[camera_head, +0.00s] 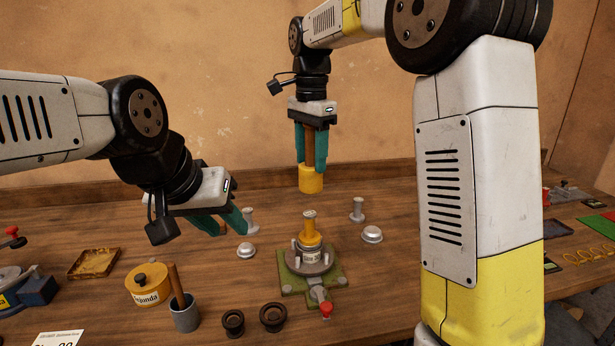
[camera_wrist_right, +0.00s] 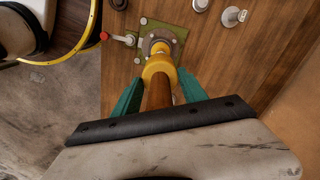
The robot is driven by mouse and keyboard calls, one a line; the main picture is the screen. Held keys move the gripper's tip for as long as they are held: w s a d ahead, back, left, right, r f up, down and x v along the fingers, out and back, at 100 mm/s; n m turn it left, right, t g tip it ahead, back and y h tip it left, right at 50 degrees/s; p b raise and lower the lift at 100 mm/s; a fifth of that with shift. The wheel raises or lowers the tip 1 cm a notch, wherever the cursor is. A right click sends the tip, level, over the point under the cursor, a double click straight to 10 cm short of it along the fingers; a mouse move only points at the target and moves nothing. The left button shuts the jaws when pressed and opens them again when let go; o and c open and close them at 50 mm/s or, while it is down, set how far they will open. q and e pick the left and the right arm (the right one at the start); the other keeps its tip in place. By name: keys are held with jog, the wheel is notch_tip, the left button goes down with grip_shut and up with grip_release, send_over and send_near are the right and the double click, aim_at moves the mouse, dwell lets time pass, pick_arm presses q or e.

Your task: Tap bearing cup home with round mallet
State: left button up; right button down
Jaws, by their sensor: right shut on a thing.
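My right gripper (camera_head: 311,160) is shut on the brown handle of the round mallet. Its yellow head (camera_head: 311,180) hangs straight down in the air, above the work fixture and apart from it. A green fixture plate (camera_head: 293,283) on the table carries a grey hub (camera_head: 312,262). A yellow piece with a grey top (camera_head: 310,232) stands upright in the hub. I cannot make out the bearing cup itself there. In the right wrist view the mallet head (camera_wrist_right: 158,64) covers much of the hub. My left gripper (camera_head: 222,222) is open and looks empty, to the left of the fixture.
A labelled yellow tin (camera_head: 148,288), a grey cup with a stick (camera_head: 185,315) and two black rings (camera_head: 273,317) lie front left. Silver caps (camera_head: 372,234) and grey posts (camera_head: 357,210) flank the fixture. A red-tipped clamp (camera_head: 326,309) sticks out in front.

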aim_at(310, 170)
jog(key=shift+w+a+r, duration=0.1)
jog(key=shift+r, duration=0.15)
jog(key=shift+f, duration=2.05)
jog(key=shift+f, duration=2.1)
jog(key=shift+r, duration=1.55)
